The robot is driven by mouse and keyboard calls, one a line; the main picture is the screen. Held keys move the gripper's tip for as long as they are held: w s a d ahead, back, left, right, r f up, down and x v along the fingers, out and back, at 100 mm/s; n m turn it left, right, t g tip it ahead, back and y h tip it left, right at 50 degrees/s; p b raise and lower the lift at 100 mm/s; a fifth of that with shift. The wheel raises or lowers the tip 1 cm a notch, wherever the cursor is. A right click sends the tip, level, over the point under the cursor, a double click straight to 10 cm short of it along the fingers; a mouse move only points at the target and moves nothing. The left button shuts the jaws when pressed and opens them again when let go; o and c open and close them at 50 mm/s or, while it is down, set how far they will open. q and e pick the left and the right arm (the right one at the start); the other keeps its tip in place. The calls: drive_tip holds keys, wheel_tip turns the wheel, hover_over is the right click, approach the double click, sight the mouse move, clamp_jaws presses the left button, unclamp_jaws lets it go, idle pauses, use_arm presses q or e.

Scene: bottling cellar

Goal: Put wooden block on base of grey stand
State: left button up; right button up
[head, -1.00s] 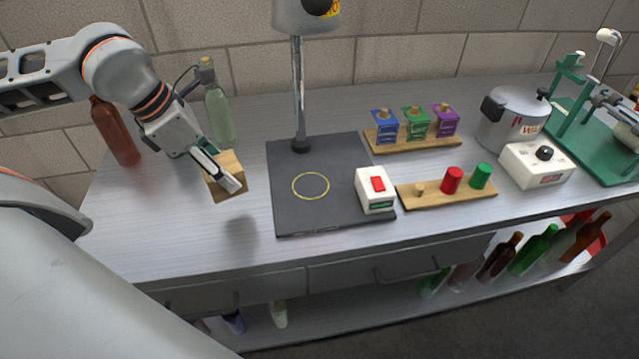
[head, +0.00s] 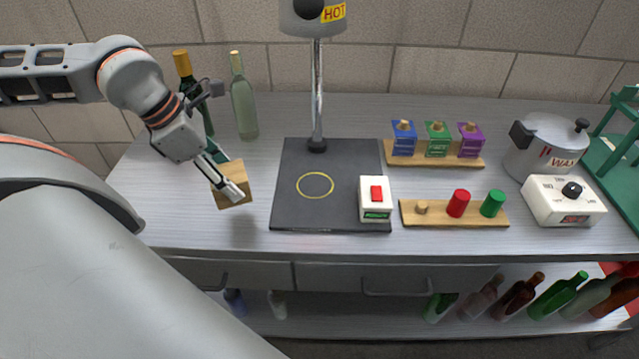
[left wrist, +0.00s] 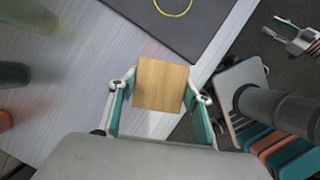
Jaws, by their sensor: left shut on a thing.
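My left gripper (head: 232,189) is shut on the wooden block (head: 236,172), a pale wood cube. It holds the block above the bench, just left of the grey stand's base; a shadow lies below. The block (left wrist: 161,84) also shows between the teal finger pads in the left wrist view. The grey stand has a flat dark base (head: 290,205) with a yellow ring and a chrome pole (head: 317,90) at its rear. What looks like my right gripper (left wrist: 280,30) shows small in the left wrist view; its opening is unclear.
A white box with a red switch (head: 375,200) sits on the base's right front. The lamp head (head: 314,22) marked HOT hangs above. Bottles (head: 243,105) stand behind my left arm. Wooden racks (head: 450,215), a pot (head: 548,150) and a dial box (head: 563,202) stand to the right.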

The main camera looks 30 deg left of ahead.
use_arm(q)
drive_tip(key=w+d+p, duration=0.1)
drive_tip(key=w+d, duration=0.2)
drive_tip(key=w, duration=0.1)
drive_tip(key=w+d+p, duration=0.1)
drive_tip(key=w+d, duration=0.3)
drive_tip(key=w, duration=0.1)
drive_tip(key=w+d+p, duration=0.1)
drive_tip(key=w+d, duration=0.2)
drive_tip(key=w, duration=0.2)
drive_tip(key=shift+w+d, duration=0.2)
drive_tip(key=shift+w, duration=0.05)
wheel_tip(320, 180, down, 3)
drive_tip(key=shift+f, duration=0.2)
drive_tip(key=shift+f, duration=0.15)
drive_tip(key=o, duration=1.2)
drive_tip(key=shift+f, duration=0.1)
